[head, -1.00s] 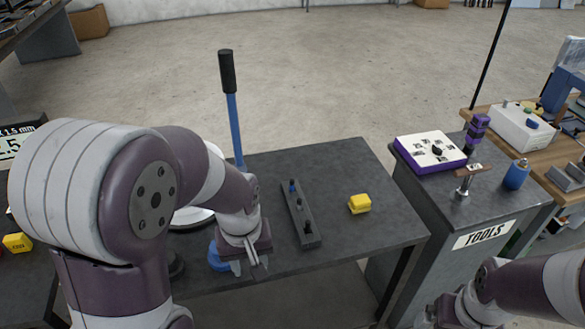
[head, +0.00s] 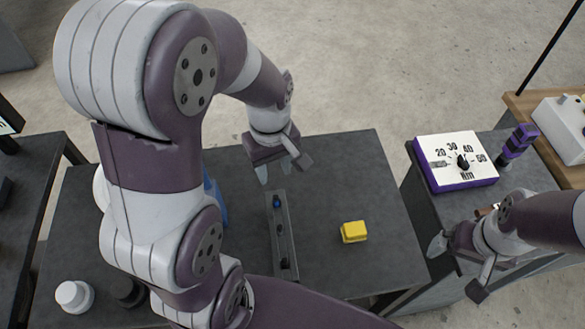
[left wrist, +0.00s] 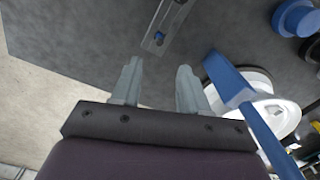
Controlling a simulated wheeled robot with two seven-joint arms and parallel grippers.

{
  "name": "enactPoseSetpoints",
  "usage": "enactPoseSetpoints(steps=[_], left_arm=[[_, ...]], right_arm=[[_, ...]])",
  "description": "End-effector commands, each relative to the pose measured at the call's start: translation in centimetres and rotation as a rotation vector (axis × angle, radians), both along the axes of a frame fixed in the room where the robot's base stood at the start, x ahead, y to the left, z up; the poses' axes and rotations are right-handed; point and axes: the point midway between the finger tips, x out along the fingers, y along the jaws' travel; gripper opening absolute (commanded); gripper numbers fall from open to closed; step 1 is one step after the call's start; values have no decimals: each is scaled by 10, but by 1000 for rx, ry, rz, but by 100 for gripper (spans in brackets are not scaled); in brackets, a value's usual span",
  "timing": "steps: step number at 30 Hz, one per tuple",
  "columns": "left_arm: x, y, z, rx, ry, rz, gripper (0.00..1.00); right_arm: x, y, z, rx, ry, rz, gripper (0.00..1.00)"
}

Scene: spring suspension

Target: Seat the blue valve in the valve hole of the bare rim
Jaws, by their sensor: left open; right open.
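The blue valve (head: 277,202) sits in the far end of a long grey rack (head: 283,262) on the dark table. In the left wrist view the valve (left wrist: 159,38) shows as a small blue piece in the rack. My left gripper (head: 281,169) is open and empty, close to the rack's far end. A white round part (left wrist: 250,78), possibly the bare rim, lies partly under a blue lever in the left wrist view. In the head view my left arm hides most of it, and no valve hole can be made out. My right gripper (head: 457,268) is open by the tool cabinet.
A yellow block (head: 353,232) lies right of the rack. The blue lever (left wrist: 240,95) rises near the left gripper. A white cap-like part (head: 74,296) is at the near left. A purple-edged dial board (head: 455,160) lies on the cabinet. Table around the yellow block is clear.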

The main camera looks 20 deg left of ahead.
Motion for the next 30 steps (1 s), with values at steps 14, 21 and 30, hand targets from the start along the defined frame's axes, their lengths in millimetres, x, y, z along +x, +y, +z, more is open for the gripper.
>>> enactPoseSetpoints(steps=[14, 21, 30], left_arm=[[0, 0, -80, 0, 4, -1, 44], [6, 1, -121, 0, 4, -1, 44], [6, 1, -127, -1, 1, -1, 34]], right_arm=[[0, 0, -6, 0, 1, 0, 100], [0, 0, -7, 0, 0, 0, 100], [0, 0, -7, 0, 0, 0, 100]])
